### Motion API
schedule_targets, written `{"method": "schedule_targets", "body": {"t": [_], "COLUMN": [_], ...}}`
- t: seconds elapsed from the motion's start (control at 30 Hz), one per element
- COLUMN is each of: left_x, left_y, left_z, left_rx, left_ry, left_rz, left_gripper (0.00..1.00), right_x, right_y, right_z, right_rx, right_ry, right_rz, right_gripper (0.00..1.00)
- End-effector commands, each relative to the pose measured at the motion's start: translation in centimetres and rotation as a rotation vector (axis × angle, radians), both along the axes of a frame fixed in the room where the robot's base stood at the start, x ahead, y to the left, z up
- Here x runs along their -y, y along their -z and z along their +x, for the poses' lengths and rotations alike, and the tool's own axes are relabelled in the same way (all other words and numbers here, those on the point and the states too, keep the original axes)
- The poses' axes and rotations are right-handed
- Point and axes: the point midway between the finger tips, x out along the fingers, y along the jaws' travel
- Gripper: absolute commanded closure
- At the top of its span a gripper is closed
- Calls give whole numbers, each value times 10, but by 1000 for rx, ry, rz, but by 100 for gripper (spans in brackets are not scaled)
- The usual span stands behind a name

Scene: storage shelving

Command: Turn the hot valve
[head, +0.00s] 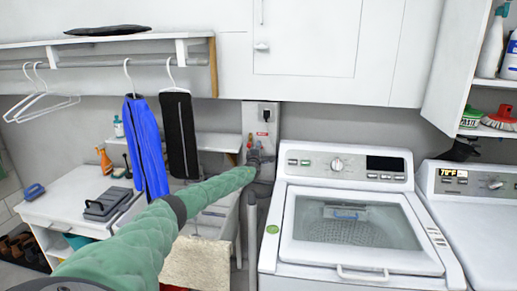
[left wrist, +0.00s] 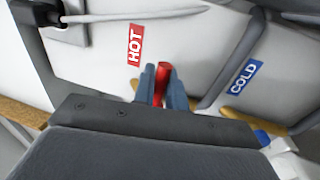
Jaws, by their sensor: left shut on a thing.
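The hot valve (left wrist: 162,84) is a red handle below the red HOT label (left wrist: 135,45) in the left wrist view. My left gripper (left wrist: 162,90) has its two blue-grey fingers on either side of this handle and is shut on it. In the head view my left gripper (head: 254,157) reaches the wall box (head: 262,117) left of the washer, and it hides most of the valve there. A blue COLD label (left wrist: 244,76) and a blue handle (left wrist: 263,138) show to the right in the left wrist view. My right gripper is not in view.
The washer (head: 345,255) stands right of the wall box, with another machine (head: 480,225) beside it. A white table (head: 75,205) stands at left under hanging clothes (head: 147,145). Cabinets (head: 310,40) hang above. A grey hose (left wrist: 235,55) runs between the labels.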

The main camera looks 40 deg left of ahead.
Motion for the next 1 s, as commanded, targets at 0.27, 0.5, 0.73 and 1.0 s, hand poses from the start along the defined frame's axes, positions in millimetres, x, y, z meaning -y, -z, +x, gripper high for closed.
{"method": "schedule_targets", "body": {"t": [0.27, 0.5, 0.73, 1.0], "left_x": [1, 1, 8, 25], "left_y": [2, 1, 5, 13], "left_z": [0, -1, -13, -40], "left_rx": [-2, -1, -1, -2], "left_ry": [2, 1, 3, 4], "left_rz": [-1, 0, -1, 0], "left_gripper": [68, 68, 68, 68], "right_x": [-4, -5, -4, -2], "right_y": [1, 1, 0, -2], "right_z": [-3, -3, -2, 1], "right_rx": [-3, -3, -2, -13], "right_ry": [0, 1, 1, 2], "right_rz": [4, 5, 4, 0], "right_gripper": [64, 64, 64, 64]}}
